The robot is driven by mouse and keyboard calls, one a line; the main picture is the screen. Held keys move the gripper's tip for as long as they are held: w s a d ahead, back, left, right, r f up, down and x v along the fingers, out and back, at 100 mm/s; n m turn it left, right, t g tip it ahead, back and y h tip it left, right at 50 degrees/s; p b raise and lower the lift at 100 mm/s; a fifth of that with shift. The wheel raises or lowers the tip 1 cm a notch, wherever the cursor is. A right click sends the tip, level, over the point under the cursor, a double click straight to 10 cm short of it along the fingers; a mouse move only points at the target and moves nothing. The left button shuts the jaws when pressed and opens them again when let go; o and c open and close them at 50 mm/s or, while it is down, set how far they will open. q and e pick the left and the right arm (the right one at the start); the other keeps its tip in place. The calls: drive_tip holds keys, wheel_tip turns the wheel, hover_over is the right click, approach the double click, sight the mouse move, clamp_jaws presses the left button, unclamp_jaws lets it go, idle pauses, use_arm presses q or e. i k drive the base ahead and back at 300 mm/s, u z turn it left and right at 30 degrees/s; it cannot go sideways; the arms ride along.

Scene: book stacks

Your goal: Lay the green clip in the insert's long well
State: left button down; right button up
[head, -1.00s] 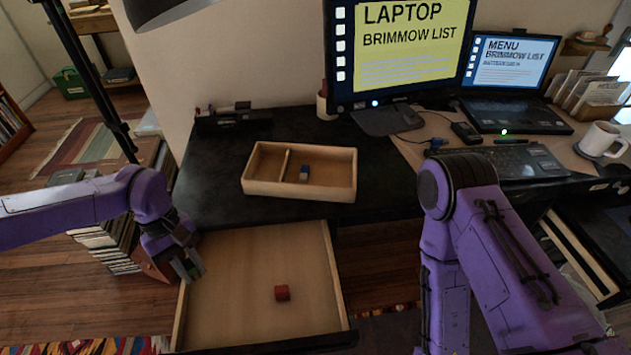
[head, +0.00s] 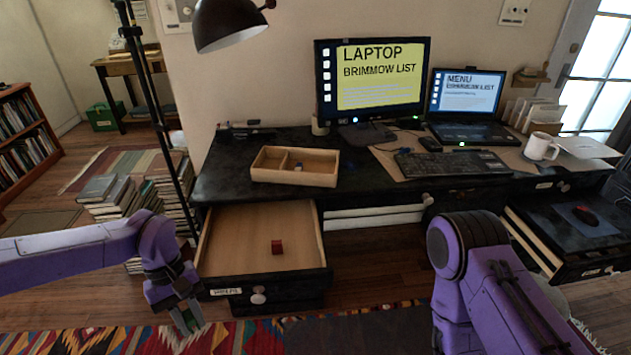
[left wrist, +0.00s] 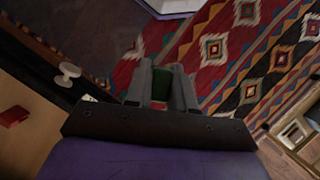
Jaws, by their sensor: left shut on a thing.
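The wooden insert (head: 292,179) sits on the black desk, with a divider making a short left well and a long right well. A small blue-grey block (head: 298,167) is in the long well. My left gripper (head: 189,318) is low in front of the open drawer's left corner, above the rug and well away from the insert. In the left wrist view its fingers are shut on the green clip (left wrist: 162,86), partly hidden between them. My right arm shows at the right of the head view, but its gripper is out of view.
A lamp (head: 225,25) hangs over the desk's left part. A monitor (head: 372,75), laptop (head: 466,105) and mug (head: 541,147) stand farther right. Book stacks (head: 110,195) stand left of the drawer.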

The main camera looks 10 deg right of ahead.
sight(321, 177)
drive_tip(key=z, duration=1.2)
drive_tip(key=i, duration=1.25)
drive_tip(key=u, duration=1.15)
